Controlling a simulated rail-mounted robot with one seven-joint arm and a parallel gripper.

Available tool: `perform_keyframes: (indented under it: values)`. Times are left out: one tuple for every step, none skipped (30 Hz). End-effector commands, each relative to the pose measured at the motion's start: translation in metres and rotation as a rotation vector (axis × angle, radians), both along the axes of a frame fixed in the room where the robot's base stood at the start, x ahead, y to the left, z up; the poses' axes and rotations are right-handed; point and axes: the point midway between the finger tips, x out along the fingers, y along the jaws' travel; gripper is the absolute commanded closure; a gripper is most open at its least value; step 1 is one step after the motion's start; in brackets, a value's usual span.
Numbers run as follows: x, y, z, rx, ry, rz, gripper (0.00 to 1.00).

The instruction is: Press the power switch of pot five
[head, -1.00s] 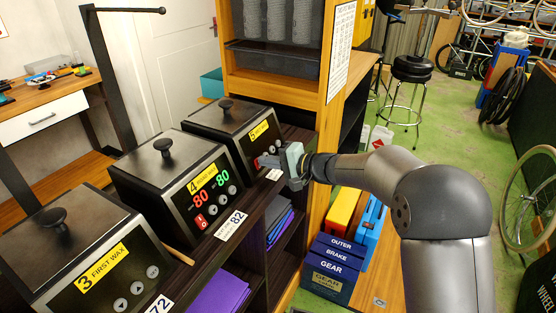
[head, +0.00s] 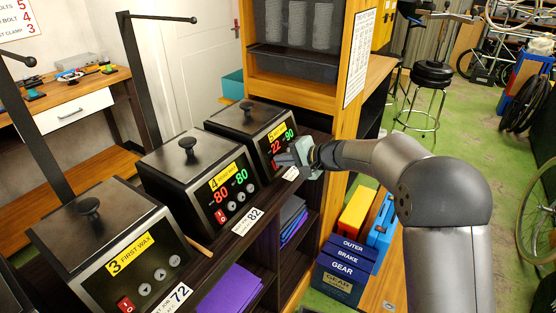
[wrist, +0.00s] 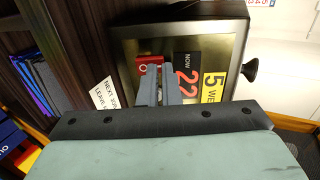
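Pot five (head: 236,122), a black box with a lidded top and a yellow label, stands at the far end of the row. Its display (head: 283,141) is lit, with 22 in red and 90 in green. Its red power switch (wrist: 149,61) shows in the wrist view, beside the "22". My gripper (head: 281,159) is at the panel's lower part in the head view. In the wrist view my gripper (wrist: 161,74) has its two fingers close together, with nothing held, tips right at the switch. I cannot tell whether they touch it.
Pot four (head: 180,172) is lit with 80 and 80; pot three (head: 85,230) has a dark display. A wooden stick (head: 199,248) lies on the shelf edge. A wooden cabinet (head: 343,120) stands behind my gripper. Toolboxes (head: 345,259) sit below right.

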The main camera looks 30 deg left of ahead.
Motion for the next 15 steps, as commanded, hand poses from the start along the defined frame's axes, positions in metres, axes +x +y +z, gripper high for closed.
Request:
perform_keyframes:
  values:
    - [-0.006,0.007,0.001,0.006,0.004,0.012,1.0]
    - [-0.006,0.007,0.002,0.006,0.004,0.012,1.0]
    - [-0.006,0.008,0.004,0.007,0.004,0.014,1.0]
    - [-0.006,0.008,0.006,0.007,0.004,0.014,1.0]
    - [-0.006,0.008,0.007,0.008,0.003,0.014,1.0]
    - [-0.007,0.008,0.01,0.009,0.003,0.014,1.0]
    - [-0.007,0.008,0.012,0.009,0.003,0.014,1.0]
    - [-0.007,0.008,0.013,0.01,0.003,0.014,1.0]
    - [-0.007,0.008,0.015,0.01,0.003,0.014,1.0]
    - [-0.006,0.008,0.017,0.011,0.003,0.014,1.0]
    - [-0.006,0.008,0.017,0.01,0.003,0.014,1.0]
    - [-0.006,0.008,0.018,0.01,0.002,0.013,1.0]
    - [-0.006,0.007,0.018,0.01,0.002,0.013,1.0]
    - [-0.006,0.007,0.018,0.009,0.002,0.013,1.0]
    - [-0.006,0.007,0.017,0.008,0.002,0.012,1.0]
